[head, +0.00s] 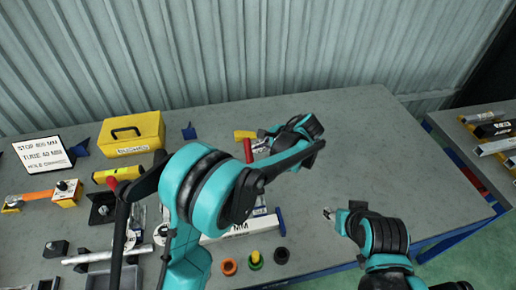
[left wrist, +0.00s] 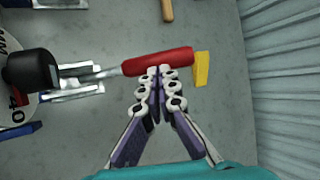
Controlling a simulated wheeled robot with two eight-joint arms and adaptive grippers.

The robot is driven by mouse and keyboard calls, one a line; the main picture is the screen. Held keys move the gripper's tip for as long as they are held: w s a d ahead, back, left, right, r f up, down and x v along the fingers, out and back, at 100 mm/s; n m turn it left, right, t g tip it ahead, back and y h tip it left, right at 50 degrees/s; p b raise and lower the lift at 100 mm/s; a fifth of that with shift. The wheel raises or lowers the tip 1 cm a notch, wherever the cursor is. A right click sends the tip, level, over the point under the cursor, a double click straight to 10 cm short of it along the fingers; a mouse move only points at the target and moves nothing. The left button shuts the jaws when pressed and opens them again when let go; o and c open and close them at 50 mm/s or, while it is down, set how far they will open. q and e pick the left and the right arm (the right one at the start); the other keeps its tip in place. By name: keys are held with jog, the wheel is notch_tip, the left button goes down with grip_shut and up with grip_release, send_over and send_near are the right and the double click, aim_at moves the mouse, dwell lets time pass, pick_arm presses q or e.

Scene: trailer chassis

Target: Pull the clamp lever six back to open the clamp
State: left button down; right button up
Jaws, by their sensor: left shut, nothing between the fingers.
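The clamp lever has a red handle (head: 248,151), which also shows in the left wrist view (left wrist: 158,62), lying nearly flat across the picture. Its metal linkage (left wrist: 82,80) runs left to a black round part (left wrist: 30,70). A yellow piece (left wrist: 202,69) is at the handle's right end. My left gripper (head: 264,134) is shut and empty. In the left wrist view its fingertips (left wrist: 162,72) overlap the handle's lower edge; I cannot tell whether they touch it. The clamp base is largely hidden by my left arm in the head view. My right gripper (head: 328,213) is low at right, away from the clamp; its opening is unclear.
A yellow box (head: 132,134) and a lettered sign (head: 43,153) stand at the back left of the grey table (head: 345,125). Coloured rings (head: 229,267) lie near the front. The table's right part is mostly clear. A corrugated wall (head: 200,50) stands behind.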

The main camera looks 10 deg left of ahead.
pick_arm(q)
jog(key=p+v, duration=0.3)
jog(key=v, duration=0.9)
jog(key=s+a+r+n+h+b, duration=0.2)
jog(key=s+a+n+h, duration=0.2)
jog(key=s+a, duration=0.55)
jog(key=s+a+f+n+t+h+b, duration=0.1)
jog(key=s+a+f+n, duration=0.1)
jog(key=s+a+n, duration=0.2)
jog(key=s+a+f+n+t+h, duration=0.2)
jog(key=s+a+f+n, duration=0.1)
jog(key=s, duration=0.6)
jog(key=shift+a+n+b, duration=0.4)
jog(key=shift+a+n, duration=0.15)
jog(key=shift+n, duration=0.35)
pick_arm(e)
jog(key=shift+s+d, duration=0.3)
jog(key=shift+d, duration=0.2)
